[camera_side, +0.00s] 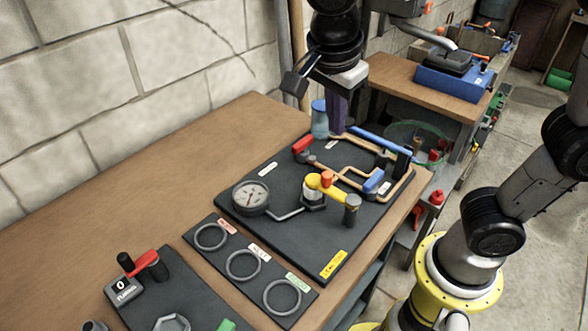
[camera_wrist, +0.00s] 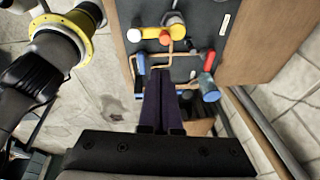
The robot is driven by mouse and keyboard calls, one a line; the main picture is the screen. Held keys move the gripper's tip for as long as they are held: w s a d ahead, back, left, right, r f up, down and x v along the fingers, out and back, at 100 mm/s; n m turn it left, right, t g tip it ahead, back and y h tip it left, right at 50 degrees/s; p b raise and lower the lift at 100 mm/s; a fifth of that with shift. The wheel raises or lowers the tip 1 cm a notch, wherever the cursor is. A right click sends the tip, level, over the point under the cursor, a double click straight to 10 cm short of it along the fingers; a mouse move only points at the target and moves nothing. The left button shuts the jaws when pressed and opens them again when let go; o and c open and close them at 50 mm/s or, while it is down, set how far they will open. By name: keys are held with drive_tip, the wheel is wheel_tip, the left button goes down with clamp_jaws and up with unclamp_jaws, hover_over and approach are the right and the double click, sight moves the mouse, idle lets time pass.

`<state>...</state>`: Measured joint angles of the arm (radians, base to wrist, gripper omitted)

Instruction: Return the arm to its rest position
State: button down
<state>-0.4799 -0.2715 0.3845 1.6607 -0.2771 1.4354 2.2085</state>
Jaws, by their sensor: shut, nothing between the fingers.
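My gripper (camera_side: 337,112) is at the top of the side view, pointing down over the back end of the dark valve board (camera_side: 265,174). In the wrist view its two dark purple fingers (camera_wrist: 164,98) lie together, with nothing between them. The board carries a round gauge (camera_side: 250,197), copper pipes, a yellow valve (camera_side: 318,184) with an orange knob, a red handle (camera_side: 303,144) and blue handles (camera_side: 373,181). The fingertips partly overlap the pipework in the wrist view, and I cannot tell their exact height above it.
A blue cylinder (camera_side: 320,120) stands close beside my fingers. A panel with three rings (camera_side: 243,265) and a box with a red lever (camera_side: 143,262) sit nearer on the wooden bench (camera_side: 120,215). A block wall (camera_side: 140,80) runs behind. Bare bench lies at left.

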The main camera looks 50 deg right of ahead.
drive_tip(key=s+d+f+n+t+y, duration=0.1)
drive_tip(key=s+d+f+n+t, duration=0.1)
drive_tip(key=s+n, duration=0.3)
drive_tip(key=s+d+f+n+t+y, duration=0.2)
drive_tip(key=s+d+n, duration=0.3)
drive_tip(key=n, duration=0.9)
drive_tip(key=shift+s+d+f+t, duration=0.25)
drive_tip(key=shift+s+t, duration=0.15)
drive_tip(key=shift+s, duration=0.05)
